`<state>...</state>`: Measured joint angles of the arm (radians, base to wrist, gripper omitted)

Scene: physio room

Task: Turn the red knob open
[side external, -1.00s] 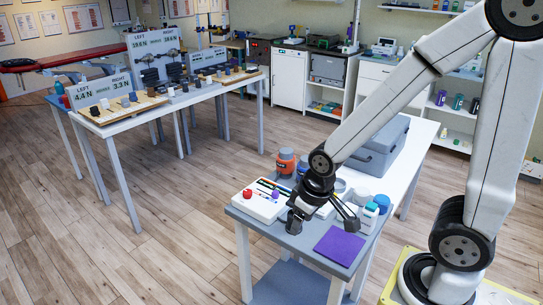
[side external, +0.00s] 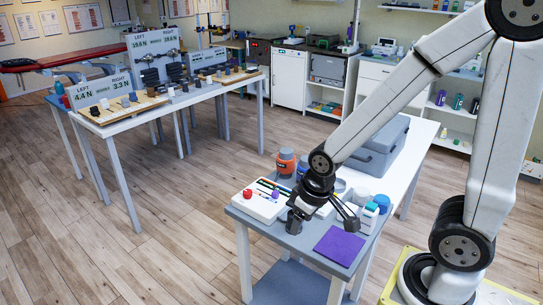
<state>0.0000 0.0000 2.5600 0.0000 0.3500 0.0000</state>
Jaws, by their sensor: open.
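The red knob (side external: 248,194) stands on the left part of a white panel (side external: 262,211) at the left end of the near table. A purple knob (side external: 276,194) sits to its right on the same panel. My gripper (side external: 318,226) points down over the table, to the right of the panel and apart from the red knob. Its jaws are spread and I see nothing between them. Which way the red knob is turned is too small to tell.
A purple mat (side external: 340,246) lies at the table's front. Orange-and-grey (side external: 286,161) and blue-capped (side external: 381,203) containers stand around my gripper. A large grey case (side external: 375,150) is behind. Farther left, a long white table (side external: 150,118) holds hand-test boards.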

